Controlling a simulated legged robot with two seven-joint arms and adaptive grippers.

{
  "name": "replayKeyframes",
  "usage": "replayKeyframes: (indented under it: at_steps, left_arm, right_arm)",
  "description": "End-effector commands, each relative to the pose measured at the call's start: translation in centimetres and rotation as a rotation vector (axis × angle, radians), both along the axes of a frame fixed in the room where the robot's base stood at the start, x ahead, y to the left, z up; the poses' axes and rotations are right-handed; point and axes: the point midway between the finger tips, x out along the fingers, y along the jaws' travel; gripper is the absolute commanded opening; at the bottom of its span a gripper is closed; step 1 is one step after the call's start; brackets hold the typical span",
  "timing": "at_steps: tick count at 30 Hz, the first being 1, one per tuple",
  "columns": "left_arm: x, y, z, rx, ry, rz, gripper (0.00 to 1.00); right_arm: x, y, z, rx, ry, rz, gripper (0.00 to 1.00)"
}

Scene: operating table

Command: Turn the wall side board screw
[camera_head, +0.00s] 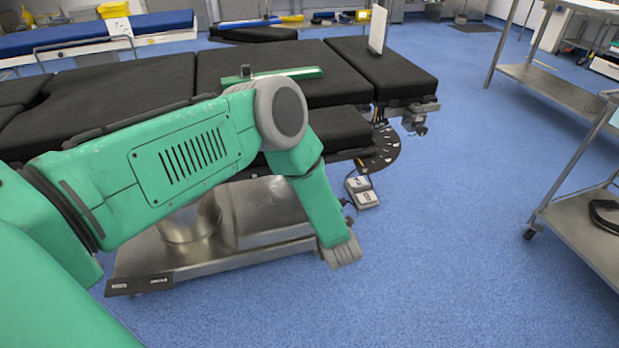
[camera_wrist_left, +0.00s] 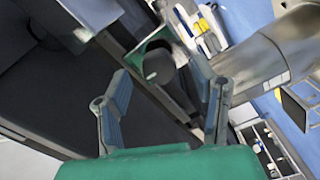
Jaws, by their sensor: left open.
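No screw can be made out for certain. In the wrist view, a green square part (camera_wrist_left: 143,50) with a dark round piece (camera_wrist_left: 160,66) and a small pale spot lies beyond my fingers, near the edge of a black surface. My left gripper (camera_wrist_left: 160,70) is open, with nothing seen between its two fingers, which stand on either side of that part. In the head view, my left arm crosses from the left and bends down, and its grey end (camera_head: 341,251) hangs in front of the table; its fingers are hard to tell there. My right gripper is not in view.
The black padded operating table (camera_head: 120,100) stands behind my arm. A long green piece (camera_head: 295,73) with a small dark part lies on it. A foot pedal (camera_head: 362,192) is on the floor. A metal trolley (camera_head: 575,225) stands right; the blue floor between is clear.

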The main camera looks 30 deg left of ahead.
Motion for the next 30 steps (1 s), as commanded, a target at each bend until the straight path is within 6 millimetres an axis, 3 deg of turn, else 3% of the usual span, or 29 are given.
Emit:
replayKeyframes:
  at_steps: [6,12,30]
  left_arm:
    - [-3.1,-3.9,-0.2,-0.002,0.003,-0.004,0.53]
    - [-4.9,-6.0,-0.2,-0.004,0.003,-0.003,0.53]
    - [-5.5,-6.6,-0.2,-0.002,0.002,-0.002,0.53]
  right_arm:
    - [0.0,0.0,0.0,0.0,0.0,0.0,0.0]
    - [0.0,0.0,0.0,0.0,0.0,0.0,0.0]
    - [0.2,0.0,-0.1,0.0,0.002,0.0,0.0]
